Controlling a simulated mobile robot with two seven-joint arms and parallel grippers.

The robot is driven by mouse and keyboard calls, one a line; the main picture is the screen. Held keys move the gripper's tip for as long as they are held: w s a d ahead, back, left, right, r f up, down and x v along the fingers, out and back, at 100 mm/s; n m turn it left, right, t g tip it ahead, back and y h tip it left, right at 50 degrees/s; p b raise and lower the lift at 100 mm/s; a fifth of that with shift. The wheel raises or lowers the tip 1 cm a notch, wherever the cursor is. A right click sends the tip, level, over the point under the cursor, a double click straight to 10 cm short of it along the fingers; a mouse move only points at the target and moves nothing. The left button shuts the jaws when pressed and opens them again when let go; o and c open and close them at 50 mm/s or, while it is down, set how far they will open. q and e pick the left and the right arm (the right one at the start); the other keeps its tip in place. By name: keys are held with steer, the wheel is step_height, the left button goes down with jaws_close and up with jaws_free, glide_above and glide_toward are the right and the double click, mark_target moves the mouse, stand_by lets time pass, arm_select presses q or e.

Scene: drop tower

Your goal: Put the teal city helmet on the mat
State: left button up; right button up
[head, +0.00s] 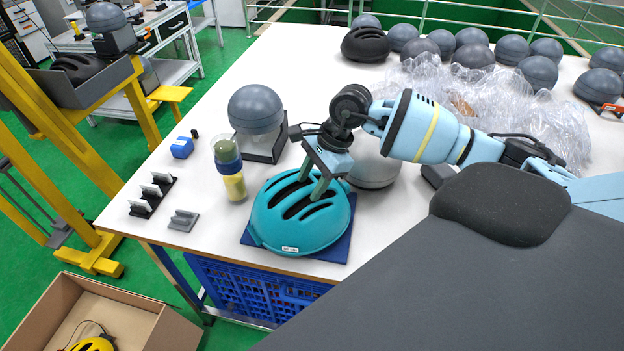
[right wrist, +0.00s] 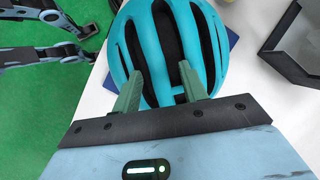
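The teal city helmet (head: 300,222) rests dome up on the blue mat (head: 335,250), whose edges and corners show around it. The helmet (right wrist: 208,45) also fills the upper middle of the right wrist view. My right gripper (head: 312,182) is over the helmet's top, its two green fingers apart and pointing down at the vent slots. In the right wrist view the right gripper (right wrist: 159,75) has its fingertips well apart against the helmet; how deep they reach into the slots is hidden. My left gripper is not seen.
Another grey dome (head: 375,168) is behind the gripper. Clear plastic wrap (head: 490,100) and several domes fill the back. A cardboard box (head: 150,325) is on the floor.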

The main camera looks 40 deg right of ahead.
steer(key=v, duration=1.2)
steer(key=shift+b, duration=0.3)
